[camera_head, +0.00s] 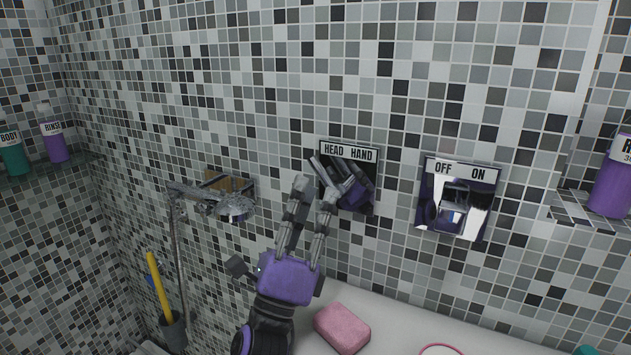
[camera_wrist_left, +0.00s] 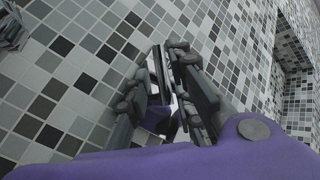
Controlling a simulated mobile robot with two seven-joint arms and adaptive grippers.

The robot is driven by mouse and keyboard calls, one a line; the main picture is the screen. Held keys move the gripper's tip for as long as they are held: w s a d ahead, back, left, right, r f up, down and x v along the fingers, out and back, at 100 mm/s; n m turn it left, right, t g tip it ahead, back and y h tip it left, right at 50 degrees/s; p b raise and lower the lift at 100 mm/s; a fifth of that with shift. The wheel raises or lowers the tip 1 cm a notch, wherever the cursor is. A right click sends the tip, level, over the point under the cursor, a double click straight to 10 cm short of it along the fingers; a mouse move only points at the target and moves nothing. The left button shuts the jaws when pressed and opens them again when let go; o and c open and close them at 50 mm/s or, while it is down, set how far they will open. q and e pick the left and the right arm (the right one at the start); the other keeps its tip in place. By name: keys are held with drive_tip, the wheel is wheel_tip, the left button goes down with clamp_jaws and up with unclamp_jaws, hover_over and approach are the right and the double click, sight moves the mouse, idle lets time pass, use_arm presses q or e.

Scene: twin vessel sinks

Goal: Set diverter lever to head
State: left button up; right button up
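The diverter plate (camera_head: 348,153) is a dark, mirror-like panel on the tiled wall, with HEAD on the left and HAND on the right of its label. My left gripper (camera_head: 315,187) is in front of the plate's left part, with its two fingers apart. The plate reflects the gripper, so the lever is hard to tell from finger and reflection, and its setting is unclear. In the left wrist view, the open fingers (camera_wrist_left: 172,60) point at a narrow shiny part of the plate (camera_wrist_left: 164,95); no lever is clearly visible between them. My right gripper is out of view.
An OFF/ON mirror plate (camera_head: 462,170) is to the right. A pink soap bar (camera_head: 342,328) lies on the white ledge below. Bottles (camera_head: 54,140) stand on shelves at both sides.

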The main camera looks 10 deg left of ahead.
use_arm(q)
drive_tip(key=v, duration=0.8)
